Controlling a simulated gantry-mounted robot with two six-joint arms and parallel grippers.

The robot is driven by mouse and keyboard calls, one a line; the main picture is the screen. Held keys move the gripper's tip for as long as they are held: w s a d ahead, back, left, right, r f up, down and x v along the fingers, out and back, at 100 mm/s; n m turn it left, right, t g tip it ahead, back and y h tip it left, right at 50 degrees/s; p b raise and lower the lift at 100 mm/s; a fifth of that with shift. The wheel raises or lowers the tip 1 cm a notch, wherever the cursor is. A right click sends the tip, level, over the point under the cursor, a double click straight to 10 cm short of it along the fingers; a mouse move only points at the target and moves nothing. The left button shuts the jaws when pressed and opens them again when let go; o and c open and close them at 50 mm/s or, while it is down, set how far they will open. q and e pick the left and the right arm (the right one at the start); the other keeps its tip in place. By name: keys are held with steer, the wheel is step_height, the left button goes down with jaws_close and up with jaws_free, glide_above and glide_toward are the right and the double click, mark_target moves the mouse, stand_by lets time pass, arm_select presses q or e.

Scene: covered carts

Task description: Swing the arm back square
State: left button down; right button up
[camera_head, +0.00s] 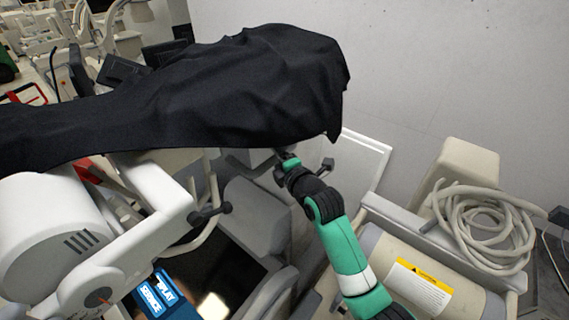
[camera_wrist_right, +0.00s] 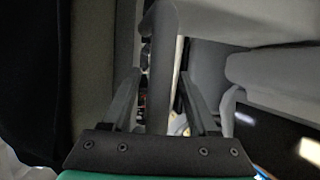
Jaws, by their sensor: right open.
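A long arm-like shape under a black cloth (camera_head: 240,90) runs across the head view, from the left edge to a bulky end at the upper middle. Its folds hide what is underneath. My right gripper (camera_head: 284,156) is just below the lower edge of that bulky end, partly hidden by the cloth. In the right wrist view my right gripper (camera_wrist_right: 160,95) is open, with its two dark fingers apart. My left gripper is not in view.
A white machine housing (camera_head: 50,235) with a blue-labelled box (camera_head: 160,295) stands at lower left. A cart with a coiled pale hose (camera_head: 480,225) and a yellow-topped label (camera_head: 420,287) is at right. A plain wall (camera_head: 450,70) stands behind.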

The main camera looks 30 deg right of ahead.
steer(key=s+r+p, duration=0.2)
steer(key=s+p, duration=0.1)
steer(key=s, duration=0.7)
steer(key=shift+s+a+p, duration=0.3)
steer(key=shift+a, duration=0.05)
